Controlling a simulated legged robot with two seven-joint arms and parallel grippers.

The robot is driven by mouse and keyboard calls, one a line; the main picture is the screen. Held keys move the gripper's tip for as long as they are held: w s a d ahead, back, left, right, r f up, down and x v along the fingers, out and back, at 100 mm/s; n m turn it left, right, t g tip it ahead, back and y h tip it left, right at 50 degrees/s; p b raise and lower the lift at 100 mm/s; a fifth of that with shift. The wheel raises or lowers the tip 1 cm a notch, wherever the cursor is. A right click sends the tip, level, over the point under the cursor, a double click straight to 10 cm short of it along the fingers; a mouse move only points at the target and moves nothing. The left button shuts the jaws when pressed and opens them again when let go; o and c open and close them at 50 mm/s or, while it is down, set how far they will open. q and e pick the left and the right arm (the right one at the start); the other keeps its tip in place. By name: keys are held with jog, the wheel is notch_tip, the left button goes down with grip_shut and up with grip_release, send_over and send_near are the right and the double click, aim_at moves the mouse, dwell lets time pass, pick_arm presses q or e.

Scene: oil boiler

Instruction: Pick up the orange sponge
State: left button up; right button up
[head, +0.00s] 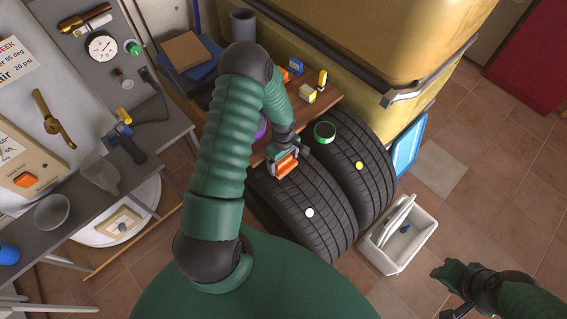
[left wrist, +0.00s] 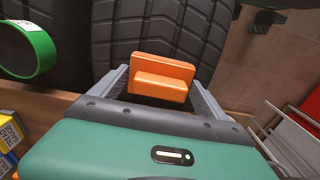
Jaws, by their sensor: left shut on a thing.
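The orange sponge (head: 286,164) is between the fingers of my left gripper (head: 284,162), which is shut on it, in the head view. It shows above the tires there. In the left wrist view the orange sponge (left wrist: 163,78) sits between the two grey fingers, with the dark tire tread behind it. My right gripper (head: 456,280) is at the lower right of the head view, apart from the sponge; whether it is open or shut is unclear.
Two black tires (head: 305,205) stand beside the wooden shelf (head: 262,150). A green tape roll (head: 324,131) lies on a tire. A white caddy (head: 385,257) is on the tiled floor. A yellow tank (head: 385,40) rises behind. A grey bench (head: 85,200) is at left.

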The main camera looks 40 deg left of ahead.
pick_arm(q)
jog(key=shift+s+r, duration=0.2)
jog(key=shift+r, duration=0.35)
jog(key=shift+s+r, duration=0.15)
jog(key=shift+r, duration=0.4)
jog(key=s+d+r+b, duration=0.1)
jog(key=s+d+b, duration=0.1)
jog(key=s, duration=1.3)
jog(key=shift+d+r, duration=0.25)
jog(key=shift+d, duration=0.2)
jog(key=shift+s, duration=0.1)
